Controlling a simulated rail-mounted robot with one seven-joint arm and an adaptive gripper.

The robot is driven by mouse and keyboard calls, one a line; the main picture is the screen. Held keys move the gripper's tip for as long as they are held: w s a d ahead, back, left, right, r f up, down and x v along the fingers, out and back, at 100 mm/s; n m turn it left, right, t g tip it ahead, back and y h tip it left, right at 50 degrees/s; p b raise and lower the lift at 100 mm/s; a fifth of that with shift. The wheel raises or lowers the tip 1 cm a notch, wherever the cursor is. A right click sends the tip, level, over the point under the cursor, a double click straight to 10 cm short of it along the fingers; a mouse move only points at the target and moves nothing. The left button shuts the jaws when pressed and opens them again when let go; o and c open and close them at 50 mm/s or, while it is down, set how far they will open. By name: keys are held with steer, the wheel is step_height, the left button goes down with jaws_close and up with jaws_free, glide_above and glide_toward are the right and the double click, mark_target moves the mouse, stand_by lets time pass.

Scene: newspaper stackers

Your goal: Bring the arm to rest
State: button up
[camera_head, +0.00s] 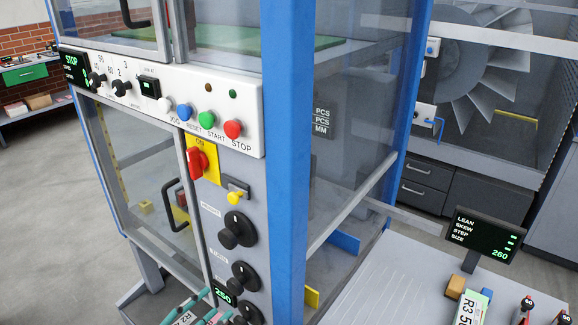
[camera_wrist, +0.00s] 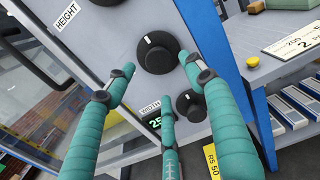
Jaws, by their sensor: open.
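My gripper (camera_head: 192,308) shows at the bottom edge of the head view, in front of the lower part of the machine's control panel; most of it is cut off. In the wrist view my gripper (camera_wrist: 160,85) has three teal fingers spread apart with nothing between them. Beyond the fingers is a large black knob (camera_wrist: 158,52) on the grey panel, with a smaller black knob (camera_wrist: 190,103) below right. I cannot tell from these views whether any finger touches the panel.
The stacker's blue post (camera_head: 286,150) stands right of the panel. Coloured buttons (camera_head: 207,120), a red switch (camera_head: 197,160) and black knobs (camera_head: 238,230) stick out. A grey table (camera_head: 400,280) with a small display (camera_head: 483,236) is at right. Open floor (camera_head: 40,200) lies left.

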mark_target(232, 289)
steer(key=x, duration=0.8)
steer(key=shift+w+d+f, duration=0.1)
steer(key=shift+w, duration=0.15)
steer(key=shift+m+b, duration=0.4)
steer(key=shift+m, duration=0.3)
steer(key=s+a+m+b, duration=0.2)
steer(key=s+a+m, duration=0.55)
steer(key=m, duration=0.45)
steer(key=w+d+m+b, duration=0.2)
steer(key=m, duration=0.1)
steer(key=w+d+m+b, duration=0.2)
steer(key=w+d+m, duration=0.1)
steer(key=m, duration=0.1)
steer(key=w+d+m+b, duration=0.2)
steer(key=m+b, duration=0.1)
steer(key=m, duration=0.1)
steer(key=shift+w+d, duration=0.2)
steer(key=shift+r+n+p, duration=0.3)
steer(key=shift+r+p, duration=0.1)
steer(key=shift+p, duration=0.35)
steer(key=shift+f+n+p, duration=0.15)
steer(key=shift+n+p, duration=0.25)
steer(key=shift+n, duration=0.3)
